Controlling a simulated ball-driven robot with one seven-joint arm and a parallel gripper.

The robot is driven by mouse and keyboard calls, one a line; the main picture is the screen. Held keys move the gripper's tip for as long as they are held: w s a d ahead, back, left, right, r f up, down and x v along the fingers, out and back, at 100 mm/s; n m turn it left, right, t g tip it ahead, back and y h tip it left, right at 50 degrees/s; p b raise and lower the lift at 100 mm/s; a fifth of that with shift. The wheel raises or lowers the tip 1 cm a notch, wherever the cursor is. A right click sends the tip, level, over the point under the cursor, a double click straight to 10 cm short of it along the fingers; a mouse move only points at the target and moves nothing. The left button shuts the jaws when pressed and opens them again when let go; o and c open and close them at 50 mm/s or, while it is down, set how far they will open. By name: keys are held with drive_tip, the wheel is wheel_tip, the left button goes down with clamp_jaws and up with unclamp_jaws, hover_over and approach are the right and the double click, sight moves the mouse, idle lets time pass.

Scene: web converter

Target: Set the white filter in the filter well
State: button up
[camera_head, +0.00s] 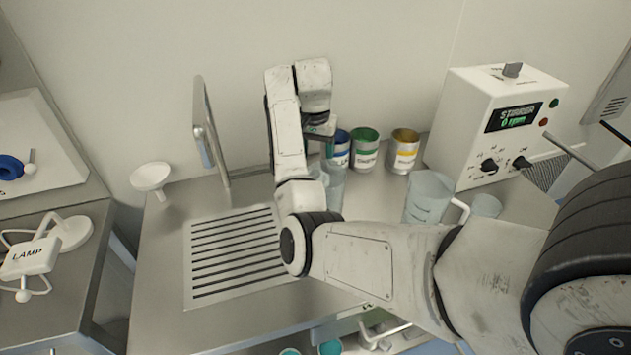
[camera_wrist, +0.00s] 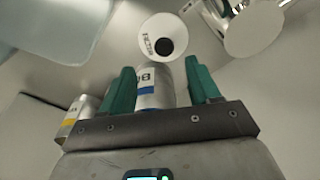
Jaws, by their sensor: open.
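My gripper (camera_wrist: 160,66) is open, its two green fingers apart. In the head view my gripper (camera_head: 320,132) is at the back of the bench, by the cans, partly hidden by my arm. In the wrist view a white round piece marked FILTER (camera_wrist: 176,25), with a dark round centre, lies beyond the fingertips. I cannot tell whether it is the filter or the filter well. In the head view a white funnel-like dish on a thin stem (camera_head: 152,177) stands at the bench's back left. My arm hides part of the bench.
A blue-labelled can (camera_wrist: 152,82) shows between the fingers. Green (camera_head: 364,150) and yellow (camera_head: 404,152) cans stand beside it. A beaker (camera_head: 427,197) and stirrer box (camera_head: 490,125) are at right. A metal panel (camera_head: 208,135) stands behind the slotted plate (camera_head: 205,290), which is clear.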

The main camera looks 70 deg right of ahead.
drive_tip(key=shift+w+d+f+p, duration=0.15)
drive_tip(key=shift+f+p, duration=0.15)
drive_tip(key=shift+f, duration=1.3)
drive_tip(key=shift+w+d+f+p, duration=0.15)
drive_tip(key=shift+f+p, duration=0.15)
drive_tip(key=shift+f, duration=1.3)
drive_tip(key=shift+a, duration=0.1)
drive_tip(key=shift+c, duration=0.2)
clamp_jaws()
